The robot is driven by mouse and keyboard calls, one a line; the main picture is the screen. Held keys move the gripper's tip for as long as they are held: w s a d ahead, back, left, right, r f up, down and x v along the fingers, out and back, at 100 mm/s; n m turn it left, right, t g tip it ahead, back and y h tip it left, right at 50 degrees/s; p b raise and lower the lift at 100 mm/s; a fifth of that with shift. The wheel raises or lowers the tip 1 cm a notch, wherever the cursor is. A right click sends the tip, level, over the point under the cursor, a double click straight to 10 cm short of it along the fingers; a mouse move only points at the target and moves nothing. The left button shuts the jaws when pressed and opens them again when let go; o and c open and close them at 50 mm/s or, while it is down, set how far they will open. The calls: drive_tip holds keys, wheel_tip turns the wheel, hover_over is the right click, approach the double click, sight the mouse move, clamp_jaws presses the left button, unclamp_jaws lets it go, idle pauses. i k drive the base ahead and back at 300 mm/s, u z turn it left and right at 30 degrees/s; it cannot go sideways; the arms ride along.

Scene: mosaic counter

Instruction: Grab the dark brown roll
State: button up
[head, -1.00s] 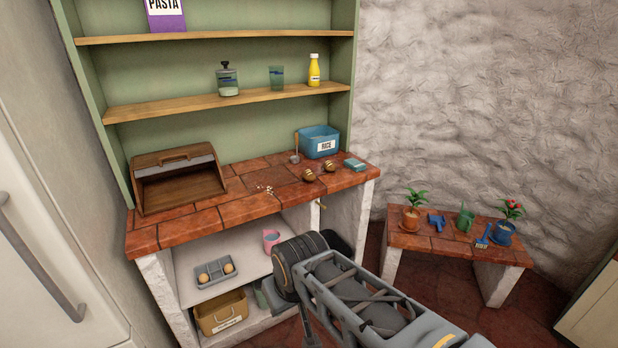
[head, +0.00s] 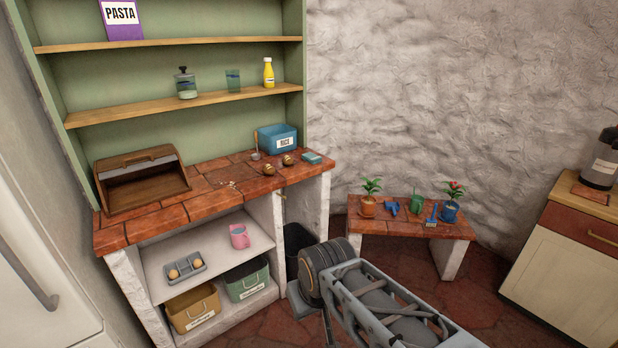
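Two small round brown rolls sit on the red tiled counter (head: 160,222), near its right part. One roll (head: 269,169) is nearer the front edge, and the other roll (head: 288,160) is just right of and behind it. They are too small here to tell surely which is the darker. Both stand clear of my arm, which shows at the lower right. My gripper is not visible in the head view.
A wooden bread box (head: 140,185) stands at the counter's left, with crumbs (head: 228,183) near it. A blue RICE tub (head: 277,138) and teal box (head: 311,158) are near the rolls. A low bench (head: 400,229) with potted plants is at right.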

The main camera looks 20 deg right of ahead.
sight(268, 169)
drive_tip(key=u, duration=0.3)
drive_tip(key=k, duration=0.35)
drive_tip(key=z, duration=1.1)
drive_tip(key=i, duration=1.45)
drive_tip(key=u, duration=1.35)
drive_tip(key=i, duration=1)
drive_tip(key=u, duration=1.15)
